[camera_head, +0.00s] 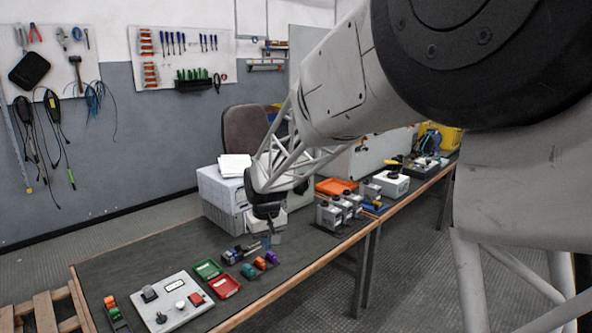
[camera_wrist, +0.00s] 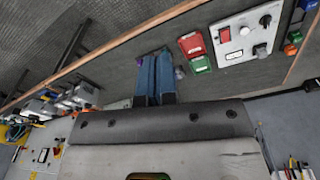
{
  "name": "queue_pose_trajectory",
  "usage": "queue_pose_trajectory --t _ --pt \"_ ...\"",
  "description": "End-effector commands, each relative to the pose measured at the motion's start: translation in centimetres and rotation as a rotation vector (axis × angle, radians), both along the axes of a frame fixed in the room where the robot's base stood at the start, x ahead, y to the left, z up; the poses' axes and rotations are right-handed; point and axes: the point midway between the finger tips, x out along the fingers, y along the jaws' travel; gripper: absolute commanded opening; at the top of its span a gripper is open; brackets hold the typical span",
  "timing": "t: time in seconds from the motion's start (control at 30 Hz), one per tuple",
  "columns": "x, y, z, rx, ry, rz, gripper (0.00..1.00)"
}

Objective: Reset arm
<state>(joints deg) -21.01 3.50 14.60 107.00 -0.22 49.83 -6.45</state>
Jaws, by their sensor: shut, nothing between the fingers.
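My gripper (camera_head: 275,240) hangs above the dark workbench (camera_head: 130,265), near small coloured clamp-like parts (camera_head: 266,260). In the wrist view its two blue-grey fingers (camera_wrist: 157,57) lie close together, with nothing visible between them. My arm reaches in from the upper right in the head view. A light panel (camera_head: 172,303) with a knob, buttons and a red switch lies at the near left end of the bench; it also shows in the wrist view (camera_wrist: 233,48).
A green tray (camera_head: 208,269) and a red tray (camera_head: 225,286) lie beside the panel. Grey boxes with black knobs (camera_head: 329,216) stand to the right of my gripper. A white cabinet (camera_head: 222,196) stands behind. Coloured parts (camera_head: 112,308) lie left of the panel.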

Motion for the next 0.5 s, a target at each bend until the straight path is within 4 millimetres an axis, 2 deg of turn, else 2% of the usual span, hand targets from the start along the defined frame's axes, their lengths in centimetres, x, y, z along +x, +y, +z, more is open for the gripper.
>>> queue_pose_trajectory --t 0.03,0.2,0.5 --pt "-1.0 -1.3 0.9 0.002 -0.006 -0.015 0.0" --pt "-4.0 -5.0 3.2 0.008 -0.02 -0.064 0.0" --pt "-10.0 -11.1 6.3 0.016 -0.041 -0.149 0.0"
